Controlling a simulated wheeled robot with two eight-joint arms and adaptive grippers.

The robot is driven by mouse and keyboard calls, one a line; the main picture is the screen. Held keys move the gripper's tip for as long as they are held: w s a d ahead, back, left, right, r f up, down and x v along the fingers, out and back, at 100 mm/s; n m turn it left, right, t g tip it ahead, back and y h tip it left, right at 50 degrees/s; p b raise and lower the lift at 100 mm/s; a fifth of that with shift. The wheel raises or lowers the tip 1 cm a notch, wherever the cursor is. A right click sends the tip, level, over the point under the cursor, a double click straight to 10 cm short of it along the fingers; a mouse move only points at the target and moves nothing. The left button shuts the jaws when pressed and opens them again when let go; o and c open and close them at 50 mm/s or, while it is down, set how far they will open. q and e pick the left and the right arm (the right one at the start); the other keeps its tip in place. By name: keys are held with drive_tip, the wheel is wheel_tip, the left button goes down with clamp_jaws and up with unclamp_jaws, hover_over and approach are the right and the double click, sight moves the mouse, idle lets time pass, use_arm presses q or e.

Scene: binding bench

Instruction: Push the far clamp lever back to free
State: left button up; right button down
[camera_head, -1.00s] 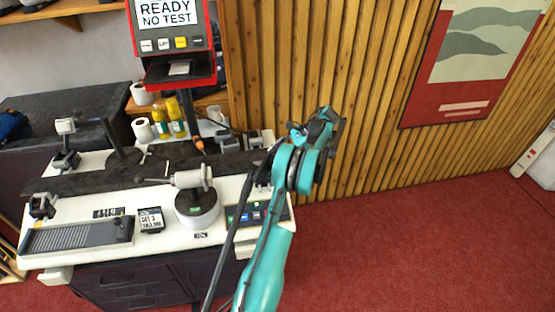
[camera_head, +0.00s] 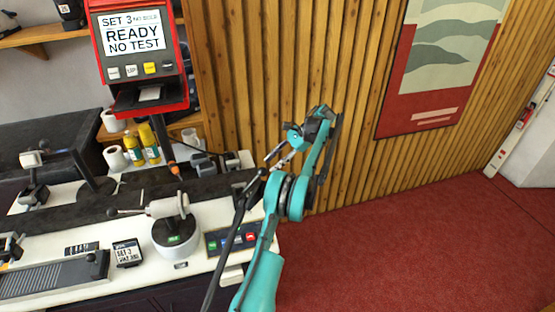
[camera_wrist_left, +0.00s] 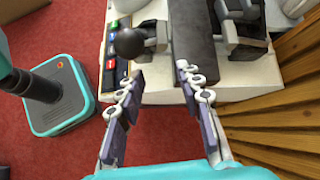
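My left gripper (camera_head: 278,160) hangs over the right end of the bench in the head view. In the left wrist view the gripper (camera_wrist_left: 160,72) is open, with nothing between its fingers. A lever with a black ball knob (camera_wrist_left: 127,43) lies just beyond the left finger's tip in that view; whether they touch I cannot tell. The clamp body (camera_wrist_left: 158,36) it belongs to sits beside a dark bar (camera_wrist_left: 198,50). In the head view this clamp is partly hidden behind my arm. My right gripper is not in view.
A button panel (camera_head: 228,240) lies beside a round pedestal (camera_head: 176,236) with a handle. Another clamp (camera_head: 34,178) stands at the left. A red display unit (camera_head: 183,62) rises behind the bench. A wooden slatted wall (camera_head: 290,60) is close behind; red carpet (camera_head: 400,240) is clear at right.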

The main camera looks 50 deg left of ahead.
use_arm(q)
drive_tip(key=shift+w+d+r, duration=0.25)
drive_tip(key=shift+r, duration=0.2)
drive_tip(key=shift+w+d+r, duration=0.2)
drive_tip(key=shift+r, duration=0.2)
